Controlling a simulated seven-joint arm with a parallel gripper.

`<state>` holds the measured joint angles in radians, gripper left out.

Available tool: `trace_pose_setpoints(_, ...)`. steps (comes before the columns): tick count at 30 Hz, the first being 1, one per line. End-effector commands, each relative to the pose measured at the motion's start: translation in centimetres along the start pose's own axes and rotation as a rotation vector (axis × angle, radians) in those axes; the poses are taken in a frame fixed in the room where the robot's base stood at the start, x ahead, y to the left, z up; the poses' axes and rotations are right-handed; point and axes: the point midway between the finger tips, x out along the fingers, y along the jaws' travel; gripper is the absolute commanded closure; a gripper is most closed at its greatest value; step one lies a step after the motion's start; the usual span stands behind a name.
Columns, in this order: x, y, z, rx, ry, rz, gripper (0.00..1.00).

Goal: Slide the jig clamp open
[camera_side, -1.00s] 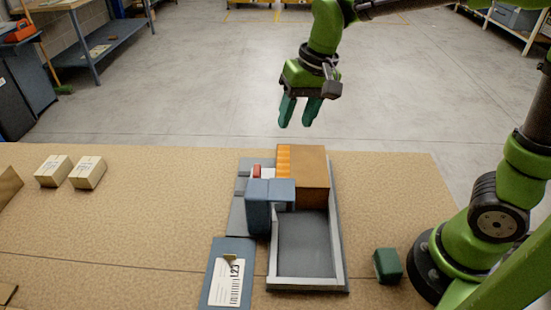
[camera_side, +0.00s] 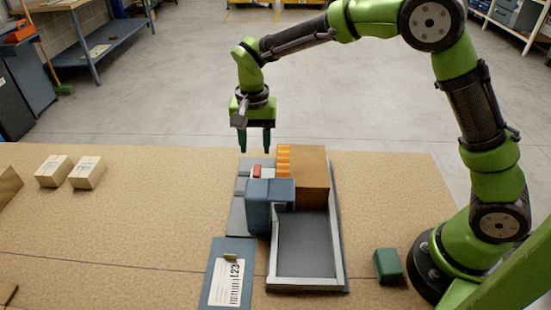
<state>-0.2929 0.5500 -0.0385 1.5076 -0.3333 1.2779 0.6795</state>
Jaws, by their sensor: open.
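The jig (camera_side: 338,248) is a grey tray with raised pale walls on the tan table. A brown block (camera_side: 311,180) sits in its back part, with a row of orange ribs (camera_side: 283,163) along the block's left side. The blue-grey clamp (camera_side: 258,206) stands at the jig's left side, its arm reaching right to the block's front left corner. A small red piece (camera_side: 257,171) shows behind the clamp on a grey base. My gripper (camera_side: 254,148) is open and empty, pointing down above the back left of the jig, apart from the clamp.
A blue board with a white barcode label (camera_side: 226,283) lies in front of the clamp. A dark green block (camera_side: 388,265) sits right of the jig. Two small boxes (camera_side: 54,171) stand at the left. The table between boxes and jig is clear.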

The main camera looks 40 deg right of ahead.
Motion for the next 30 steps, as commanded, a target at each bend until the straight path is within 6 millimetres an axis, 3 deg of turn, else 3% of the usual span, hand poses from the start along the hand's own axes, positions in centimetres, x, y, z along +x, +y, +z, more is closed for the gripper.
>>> trace_pose_setpoints(6,4.8,0.1,0.0,0.002,-0.002,0.003,0.55)
trace_pose_setpoints(12,7.6,0.0,0.0,0.001,-0.001,0.001,0.55)
trace_pose_setpoints(25,8.7,0.0,0.0,0.000,0.000,-0.001,0.55)
trace_pose_setpoints(26,8.7,0.0,0.0,0.000,0.000,-0.001,0.57)
trace_pose_setpoints(30,8.6,0.0,0.0,0.000,0.000,-0.001,0.78)
